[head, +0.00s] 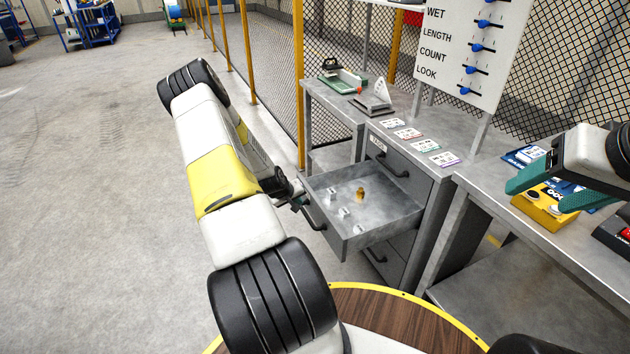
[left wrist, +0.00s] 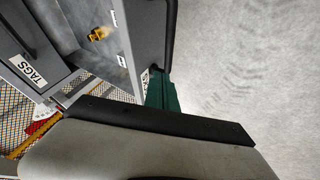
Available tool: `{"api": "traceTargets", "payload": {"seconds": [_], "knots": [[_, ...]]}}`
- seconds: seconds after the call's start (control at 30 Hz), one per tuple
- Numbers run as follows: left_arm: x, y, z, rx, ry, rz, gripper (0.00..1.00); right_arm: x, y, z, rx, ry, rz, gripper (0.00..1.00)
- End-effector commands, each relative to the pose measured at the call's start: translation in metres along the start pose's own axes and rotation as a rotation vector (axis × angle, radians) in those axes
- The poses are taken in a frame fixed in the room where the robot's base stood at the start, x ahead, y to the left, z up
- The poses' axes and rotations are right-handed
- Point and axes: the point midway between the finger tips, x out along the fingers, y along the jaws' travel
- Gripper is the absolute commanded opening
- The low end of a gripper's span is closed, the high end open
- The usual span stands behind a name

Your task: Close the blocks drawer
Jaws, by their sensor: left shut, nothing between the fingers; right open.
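A grey metal drawer (head: 385,228) is pulled out of the cabinet, with several small pale blocks (head: 345,212) and one brass-coloured piece (head: 360,193) inside. In the left wrist view the drawer (left wrist: 128,45) also shows the brass piece (left wrist: 99,33). A label on its front is partly covered, so I cannot read it fully. My left gripper (head: 300,202) is shut and empty at the drawer's front, near its handle (head: 313,217); its green finger (left wrist: 162,93) overlaps the front there, and I cannot tell whether they touch. My right gripper (head: 538,198) is open above the right-hand bench.
A closed drawer labelled TAGS (left wrist: 27,70) sits above the open one. Another handle (head: 374,255) shows below. Cards (head: 408,133) lie on the cabinet top. A yellow device (head: 545,208) stands on the right bench (head: 490,190). Floor left of the drawer is clear.

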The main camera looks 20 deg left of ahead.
Motion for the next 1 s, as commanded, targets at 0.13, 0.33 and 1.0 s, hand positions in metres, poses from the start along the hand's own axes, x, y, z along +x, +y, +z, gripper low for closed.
{"api": "traceTargets", "payload": {"seconds": [0.13,0.33,1.0], "knots": [[0.021,0.013,0.000,0.005,-0.001,0.002,0.00,0.000,0.000,0.000,0.000,0.000,0.000,0.65],[0.031,0.031,0.000,0.001,-0.001,-0.001,0.00,0.000,0.000,0.000,0.000,0.000,0.000,0.65],[0.038,0.046,0.000,0.003,-0.001,0.001,0.00,0.000,0.000,0.000,0.000,0.000,0.000,0.65]]}}
